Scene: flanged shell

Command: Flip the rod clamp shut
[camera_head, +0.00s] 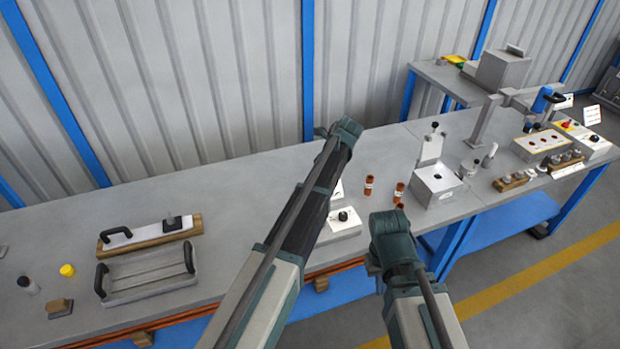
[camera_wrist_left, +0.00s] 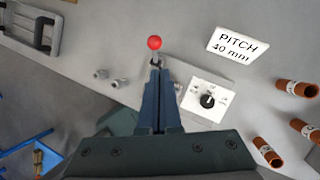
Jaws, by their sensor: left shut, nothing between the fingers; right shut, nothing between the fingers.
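In the left wrist view a lever with a red ball knob (camera_wrist_left: 155,43) shows just beyond my left fingertips; I take it for the rod clamp's handle. Its lower part is largely hidden by the fingers, so whether the clamp is open is unclear. My left gripper (camera_wrist_left: 161,74) is shut and empty, its tips close to the lever; contact cannot be told. In the head view my left arm hides the clamp and that gripper. My right gripper (camera_head: 373,264) is folded by its arm near the table's front edge, shut and empty, its fingers hardly visible.
A white knob box (camera_wrist_left: 208,100) and a "PITCH 40 mm" sign (camera_wrist_left: 238,46) lie right of the left gripper. Brown tubes (camera_wrist_left: 297,88) stand beyond. Metal studs (camera_wrist_left: 118,83) sit left.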

